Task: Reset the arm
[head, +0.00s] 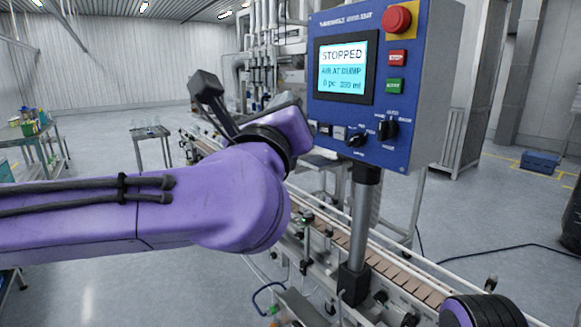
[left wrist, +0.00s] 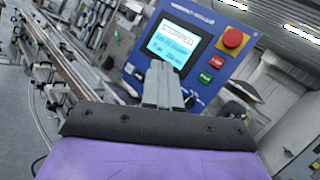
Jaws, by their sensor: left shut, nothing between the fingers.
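The blue control panel (head: 350,120) stands on a post in the head view, with its lit screen (head: 342,66) reading STOPPED and "AIR AT DUMP". It has a red mushroom button (head: 397,19), a red button (head: 397,57), a green button (head: 395,86) and two black knobs (head: 387,130). My left arm reaches in from the left, and its wrist covers the area left of the panel. My left gripper's fingers show in the left wrist view (left wrist: 163,80), shut and empty, in front of the panel's lower part. Contact with the panel cannot be told. My right gripper is out of view.
A slatted conveyor (head: 400,280) runs below the panel toward the lower right. Steel piping and machinery stand behind the panel. A small table (head: 152,135) and a cart (head: 35,150) stand at the left. A blue crate (head: 540,162) lies on the floor at the right.

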